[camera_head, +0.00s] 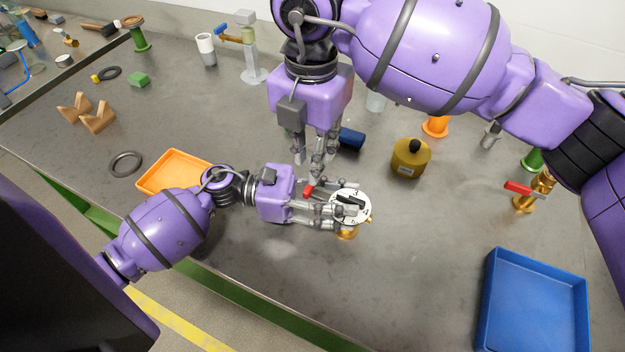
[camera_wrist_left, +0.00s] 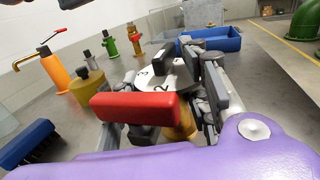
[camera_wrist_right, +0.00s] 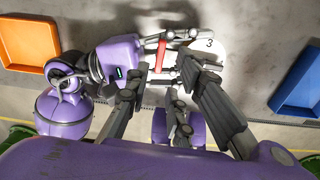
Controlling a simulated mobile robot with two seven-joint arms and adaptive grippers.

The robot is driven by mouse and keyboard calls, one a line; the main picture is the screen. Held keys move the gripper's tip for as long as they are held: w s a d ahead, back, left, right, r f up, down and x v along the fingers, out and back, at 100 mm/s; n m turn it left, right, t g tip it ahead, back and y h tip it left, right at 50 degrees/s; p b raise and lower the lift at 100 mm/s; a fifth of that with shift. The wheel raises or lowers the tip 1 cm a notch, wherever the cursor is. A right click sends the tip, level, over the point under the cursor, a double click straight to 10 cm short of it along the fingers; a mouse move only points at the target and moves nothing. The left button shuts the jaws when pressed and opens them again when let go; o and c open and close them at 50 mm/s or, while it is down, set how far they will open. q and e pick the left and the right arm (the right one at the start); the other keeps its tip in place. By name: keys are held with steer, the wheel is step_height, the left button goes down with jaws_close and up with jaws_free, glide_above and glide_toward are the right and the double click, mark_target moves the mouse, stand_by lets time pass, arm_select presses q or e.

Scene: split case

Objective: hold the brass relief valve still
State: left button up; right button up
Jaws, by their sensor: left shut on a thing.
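The brass relief valve (camera_head: 347,234) has a brass body, a white numbered disc (camera_head: 352,206) on top and a red lever (camera_head: 309,191). My left gripper (camera_head: 340,207) is shut on it from the left; its fingers hide much of the body. In the left wrist view the red lever (camera_wrist_left: 135,107) is close in front, with the disc (camera_wrist_left: 180,80) behind. My right gripper (camera_head: 318,172) points down just above and behind the lever. In the right wrist view its fingers (camera_wrist_right: 172,98) are apart, with the red lever (camera_wrist_right: 161,55) beyond them. I cannot tell whether they touch it.
An orange tray (camera_head: 172,168) lies to the left and a blue tray (camera_head: 535,305) at the front right.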

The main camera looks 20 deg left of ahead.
arm_select(q)
steer(key=shift+f, duration=0.1)
arm_select(e)
steer(key=shift+a, duration=0.1)
steer(key=a+r, duration=0.5)
steer(key=a, duration=0.1)
steer(key=shift+s+a, duration=0.25)
steer(key=shift+a, duration=0.15)
stand_by(0.6)
arm_select(q)
steer(key=shift+r, duration=0.2)
steer(key=shift+r, duration=0.55)
arm_select(e)
steer(key=shift+r, duration=0.4)
arm_select(q)
steer(key=shift+f, duration=0.15)
arm_select(e)
steer(key=shift+f, duration=0.15)
